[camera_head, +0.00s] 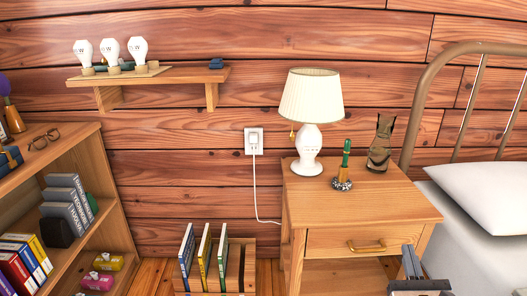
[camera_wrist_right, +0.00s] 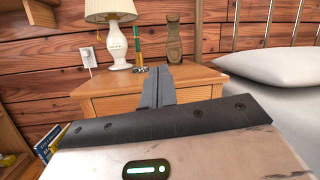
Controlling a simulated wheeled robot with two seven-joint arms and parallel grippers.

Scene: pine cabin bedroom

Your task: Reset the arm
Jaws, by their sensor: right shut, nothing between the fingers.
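My right gripper (camera_head: 412,262) shows at the lower right of the head view, in front of the nightstand (camera_head: 375,208). Its two grey fingers are together and hold nothing. In the right wrist view the shut fingers (camera_wrist_right: 158,86) point toward the nightstand drawer front (camera_wrist_right: 120,106). My left gripper is in neither view.
On the nightstand stand a white lamp (camera_head: 309,139), a green pen-like item (camera_head: 346,158) in a small holder and a brown vase-like object (camera_head: 380,143). A bed with a white pillow (camera_head: 483,195) is at right, a bookshelf (camera_head: 110,190) at left, a wall shelf (camera_head: 190,76) above.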

